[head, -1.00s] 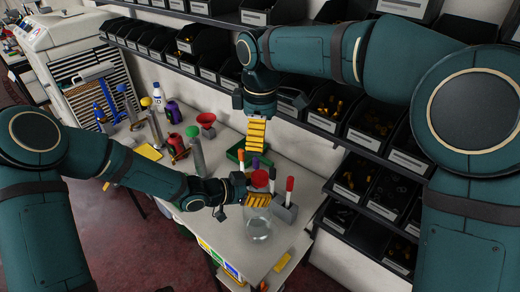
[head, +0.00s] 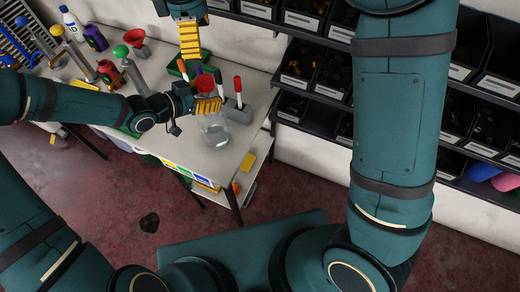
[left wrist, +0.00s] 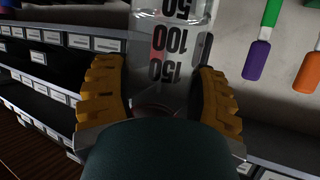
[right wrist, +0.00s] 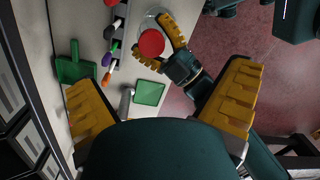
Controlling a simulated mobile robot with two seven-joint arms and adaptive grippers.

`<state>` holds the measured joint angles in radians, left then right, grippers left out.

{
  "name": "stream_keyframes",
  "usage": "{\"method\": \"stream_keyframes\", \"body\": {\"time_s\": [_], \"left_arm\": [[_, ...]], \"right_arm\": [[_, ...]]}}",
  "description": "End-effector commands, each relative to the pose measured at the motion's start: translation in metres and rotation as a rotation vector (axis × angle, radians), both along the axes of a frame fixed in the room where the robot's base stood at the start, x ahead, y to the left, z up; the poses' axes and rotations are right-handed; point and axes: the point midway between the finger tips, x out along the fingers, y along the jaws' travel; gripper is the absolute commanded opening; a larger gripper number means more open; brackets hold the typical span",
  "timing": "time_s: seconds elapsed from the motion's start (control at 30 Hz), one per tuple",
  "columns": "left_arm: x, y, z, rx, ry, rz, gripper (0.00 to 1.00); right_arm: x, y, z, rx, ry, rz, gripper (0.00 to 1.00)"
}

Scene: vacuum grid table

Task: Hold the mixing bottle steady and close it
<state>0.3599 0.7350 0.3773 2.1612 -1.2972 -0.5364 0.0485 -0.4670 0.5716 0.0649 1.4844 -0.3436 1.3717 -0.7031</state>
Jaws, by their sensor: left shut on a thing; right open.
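The clear mixing bottle (head: 215,132) stands upright near the table's front edge; its graduated wall also shows in the left wrist view (left wrist: 172,45). My left gripper (head: 208,105) is shut on the bottle's upper part, with a yellow finger on each side in the left wrist view. A round red cap (head: 205,83) appears at the bottle's top, just above these fingers; the right wrist view shows the cap (right wrist: 151,43) from above. I cannot tell whether it is seated. My right gripper (head: 190,42) points down behind the bottle, open and empty, with fingers wide apart in its wrist view.
A red funnel (head: 135,40) and several bottles and tools crowd the table's left. Shelves of black bins (head: 300,68) line the back wall.

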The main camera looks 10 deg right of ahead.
Motion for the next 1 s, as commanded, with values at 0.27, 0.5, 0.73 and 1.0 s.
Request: {"method": "stream_keyframes", "body": {"time_s": [0.27,0.5,0.73,1.0], "left_arm": [[0.000,0.000,0.000,-0.001,0.000,0.000,0.00],[0.000,0.000,0.000,-0.001,0.000,0.000,0.00],[0.000,0.000,0.000,-0.001,0.000,0.000,0.00],[0.000,0.000,0.000,-0.001,0.000,0.000,0.00]], "right_arm": [[-0.078,-0.053,-0.145,-0.213,0.284,-0.290,1.00],[-0.125,-0.068,-0.242,-0.107,0.338,-0.579,1.00],[-0.141,-0.068,-0.294,0.066,0.299,-0.829,1.00],[-0.155,-0.077,-0.336,0.236,0.210,-1.151,1.00]]}}
